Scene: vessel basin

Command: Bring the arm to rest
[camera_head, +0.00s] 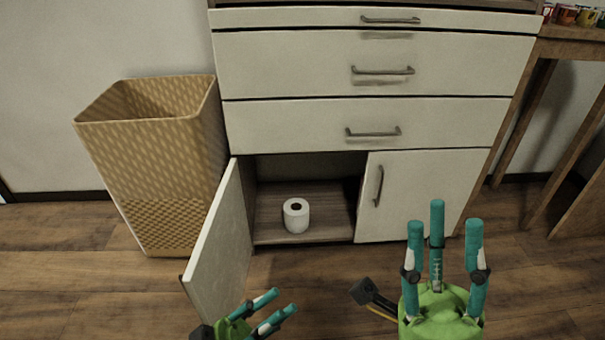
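My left gripper (272,303) is at the bottom edge, in front of the open left cabinet door, partly cut off by the frame. Its teal fingers stretch up to the right, apart and empty. My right gripper (440,235) is at the bottom right, in front of the closed right cabinet door. Neither gripper appears to touch anything.
A white cabinet (370,65) has its left door (220,240) swung open. A white paper roll (296,215) stands upright inside. The right door (420,195) and drawers are shut. A tan basket (160,170) stands left; a wooden table (570,40) stands right.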

